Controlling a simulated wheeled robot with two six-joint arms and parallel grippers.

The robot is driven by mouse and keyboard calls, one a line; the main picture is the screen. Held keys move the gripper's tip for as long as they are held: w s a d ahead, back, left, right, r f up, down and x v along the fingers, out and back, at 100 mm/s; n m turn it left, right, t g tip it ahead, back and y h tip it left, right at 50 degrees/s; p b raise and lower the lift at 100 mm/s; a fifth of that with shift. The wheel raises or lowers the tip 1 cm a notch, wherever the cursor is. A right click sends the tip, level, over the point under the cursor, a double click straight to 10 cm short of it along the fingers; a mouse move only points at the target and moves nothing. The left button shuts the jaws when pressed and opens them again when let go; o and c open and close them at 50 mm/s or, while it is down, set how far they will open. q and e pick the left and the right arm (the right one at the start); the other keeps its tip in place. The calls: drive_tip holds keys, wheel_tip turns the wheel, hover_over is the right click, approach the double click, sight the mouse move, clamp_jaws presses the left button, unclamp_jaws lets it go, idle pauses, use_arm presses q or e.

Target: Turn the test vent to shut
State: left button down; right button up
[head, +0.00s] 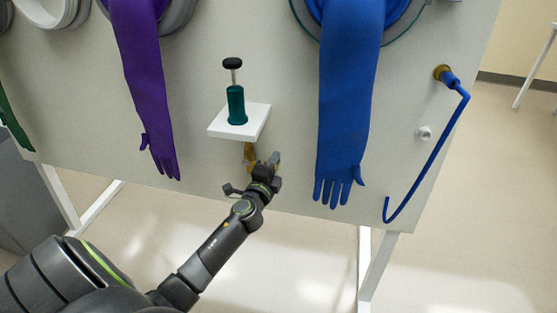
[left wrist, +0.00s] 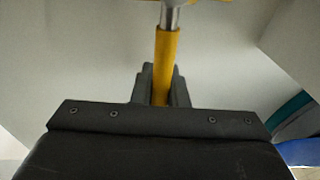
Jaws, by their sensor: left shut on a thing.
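The test vent's yellow lever (head: 249,154) shows in the head view on the panel, just under a small white shelf. In the left wrist view the yellow lever (left wrist: 166,52) stands nearly upright in the picture and joins a grey metal stem (left wrist: 171,17) at the top. My left gripper (head: 257,172) is at the lever, and its two dark fingers (left wrist: 160,88) are shut around it, one on each side. The lower part of the lever is hidden between the fingers and behind the gripper body. My right gripper is in neither view.
The white shelf (head: 251,119) holds a teal pump with a black knob (head: 236,105) right above my gripper. A purple glove (head: 148,82) hangs at the left and a blue glove (head: 346,100) at the right. A blue hose (head: 436,155) hangs farther right.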

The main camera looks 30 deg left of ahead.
use_arm(q)
drive_tip(key=shift+f, duration=0.2)
idle(0.4)
drive_tip(key=c, duration=1.4)
unclamp_jaws()
drive_tip(key=shift+c, duration=0.2)
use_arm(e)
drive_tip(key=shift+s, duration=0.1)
